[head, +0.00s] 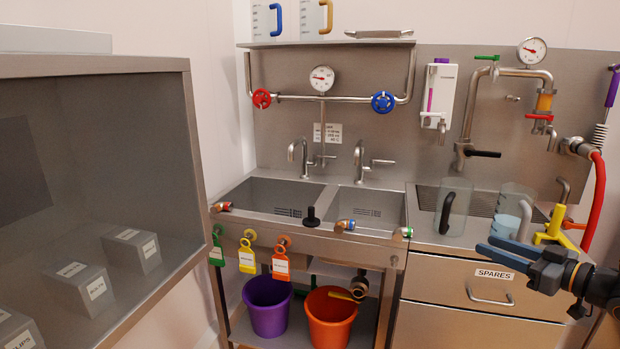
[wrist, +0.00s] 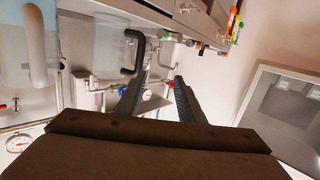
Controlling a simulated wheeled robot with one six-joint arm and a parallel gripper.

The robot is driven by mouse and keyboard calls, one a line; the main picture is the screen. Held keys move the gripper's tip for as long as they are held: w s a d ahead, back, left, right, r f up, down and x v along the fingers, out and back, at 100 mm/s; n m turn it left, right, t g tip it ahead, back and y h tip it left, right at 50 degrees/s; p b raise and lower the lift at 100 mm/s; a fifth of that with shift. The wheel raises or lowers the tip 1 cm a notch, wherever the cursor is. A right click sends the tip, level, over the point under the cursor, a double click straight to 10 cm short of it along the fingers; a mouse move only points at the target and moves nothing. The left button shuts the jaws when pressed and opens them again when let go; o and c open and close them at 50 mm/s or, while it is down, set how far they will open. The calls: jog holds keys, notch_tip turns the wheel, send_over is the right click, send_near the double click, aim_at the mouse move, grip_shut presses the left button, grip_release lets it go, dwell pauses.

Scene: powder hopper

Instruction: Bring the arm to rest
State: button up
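My gripper (head: 492,248) is at the right of the head view, in front of the counter and the drawer unit. Its two dark fingers are apart, with nothing between them. In the wrist view my gripper (wrist: 160,77) points past the counter, which appears upside down, and the gap between the fingers is empty. A clear jug with a black handle (head: 455,206) stands on the counter behind and to the left of the gripper; its handle also shows in the wrist view (wrist: 139,45), close to the left finger.
More clear jugs (head: 511,208) and a yellow stand (head: 553,226) are near the gripper. The drawer labelled SPARES (head: 485,293) is shut below it. A double sink (head: 265,196) and purple (head: 267,308) and orange (head: 330,322) buckets are left. A grey cabinet (head: 150,65) stands far left.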

jog(key=w+a+f+m+g+h, duration=0.35)
jog(key=w+a+h, duration=0.2)
jog(key=h, duration=0.25)
jog(key=s+a+f+m+g, duration=0.1)
jog(key=s+a+g, duration=0.4)
jog(key=s+a, duration=0.4)
jog(key=s+a+f+m+g, duration=0.2)
jog(key=s+a+g, duration=0.3)
jog(key=s+a, duration=0.4)
jog(key=s, duration=0.6)
jog(key=shift+s+a+f, duration=0.15)
jog(key=shift+a+f, duration=0.05)
jog(key=shift+a, duration=0.05)
jog(key=shift+c, duration=0.4)
